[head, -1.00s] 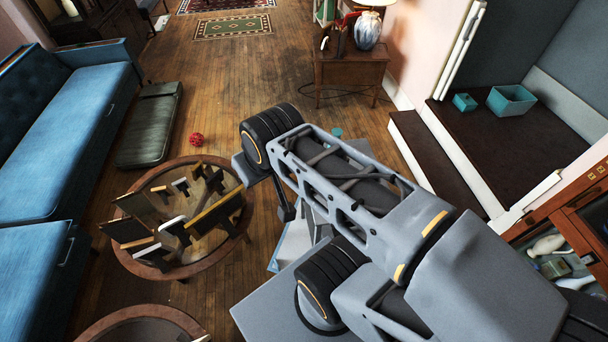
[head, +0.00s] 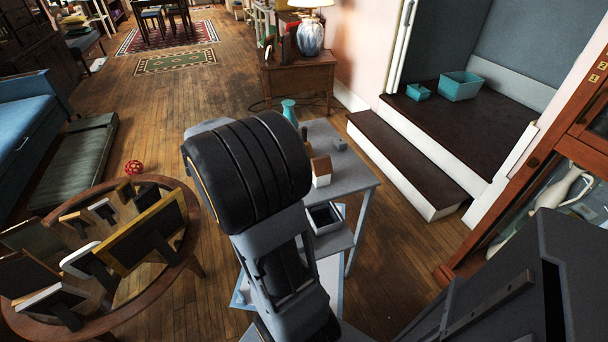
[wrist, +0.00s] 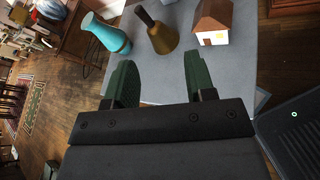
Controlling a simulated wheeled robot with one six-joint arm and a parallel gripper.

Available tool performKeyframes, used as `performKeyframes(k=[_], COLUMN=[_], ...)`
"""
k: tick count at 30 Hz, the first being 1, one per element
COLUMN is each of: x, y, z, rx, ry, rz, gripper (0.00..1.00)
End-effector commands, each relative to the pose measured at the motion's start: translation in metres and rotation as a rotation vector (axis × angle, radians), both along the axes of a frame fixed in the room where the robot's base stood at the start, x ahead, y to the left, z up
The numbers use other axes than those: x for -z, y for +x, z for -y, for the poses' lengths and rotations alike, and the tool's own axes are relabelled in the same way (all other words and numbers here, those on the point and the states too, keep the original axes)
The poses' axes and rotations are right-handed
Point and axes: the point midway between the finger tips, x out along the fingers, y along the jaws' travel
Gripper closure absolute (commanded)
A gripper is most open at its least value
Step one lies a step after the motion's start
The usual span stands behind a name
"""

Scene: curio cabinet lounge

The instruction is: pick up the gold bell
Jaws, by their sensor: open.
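The gold bell (wrist: 162,38) stands on a grey table (wrist: 245,65) in the wrist view, with its brown handle tilted up and left in the picture. My gripper (wrist: 154,80) is open and empty, its two green fingers pointing toward the bell. The bell lies just beyond the fingertips, roughly in line with the gap between them, and appears apart from them.
A teal vase (wrist: 106,36) stands left of the bell and a small house (wrist: 213,22) right of it; both are close. In the head view a round table (head: 200,215) with several picture frames stands at left. Steps (head: 410,165) rise at right.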

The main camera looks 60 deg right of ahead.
Motion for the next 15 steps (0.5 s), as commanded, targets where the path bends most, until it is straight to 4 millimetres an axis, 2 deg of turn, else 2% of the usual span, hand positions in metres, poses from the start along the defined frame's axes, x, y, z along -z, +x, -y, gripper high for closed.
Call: performKeyframes(k=[1, 6, 9, 15], x=[0.035, 0.069, 0.082, 0.093], y=[0.004, 0.017, 0.022, 0.025], z=[0.013, 0.042, 0.053, 0.072], rx=[-0.011, -0.058, -0.078, -0.092], ry=[-0.037, -0.149, -0.19, -0.231], rz=[-0.07, -0.264, -0.338, -0.406], gripper=[0.5, 0.5, 0.5, 0.5])
